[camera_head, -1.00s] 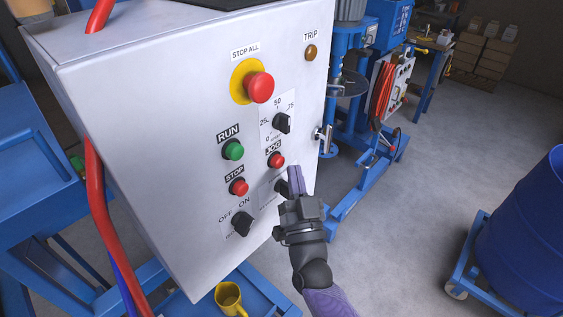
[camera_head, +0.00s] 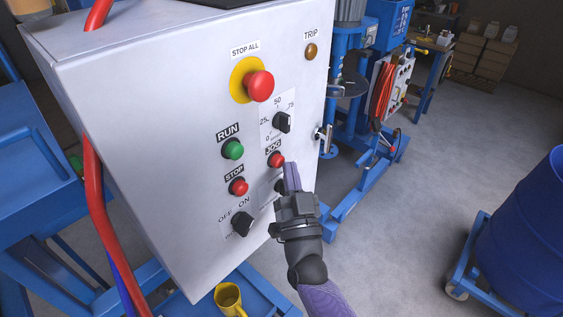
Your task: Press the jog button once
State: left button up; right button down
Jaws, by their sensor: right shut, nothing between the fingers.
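The jog button (camera_head: 276,160) is a small red push button under the JOG label, on the front of a light grey control box (camera_head: 170,130). My right gripper (camera_head: 291,168) is shut and empty. Its purple fingertips are just right of and slightly below the jog button in the picture. I cannot tell whether they touch it. The gripper hides most of the black knob (camera_head: 280,187) below the button. My left gripper is not in view.
Near the jog button are a green RUN button (camera_head: 233,149), a red STOP button (camera_head: 239,187), a speed knob (camera_head: 282,122) and the large red STOP ALL button (camera_head: 259,86). A yellow mug (camera_head: 228,297) stands below the box. A blue drum (camera_head: 525,235) is at right.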

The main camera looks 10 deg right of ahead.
jog(key=shift+w+a, duration=0.25)
jog(key=shift+w, duration=0.05)
dwell(0.5)
jog(key=shift+s+d, duration=0.1)
jog(key=shift+s+d+p, duration=0.35)
jog(key=shift+s+d, duration=0.1)
jog(key=shift+s, duration=0.15)
jog(key=s+d+p, duration=0.1)
jog(key=s, duration=0.1)
jog(key=s+d+p, duration=0.1)
jog(key=s+d, duration=0.1)
dwell(0.6)
dwell(0.5)
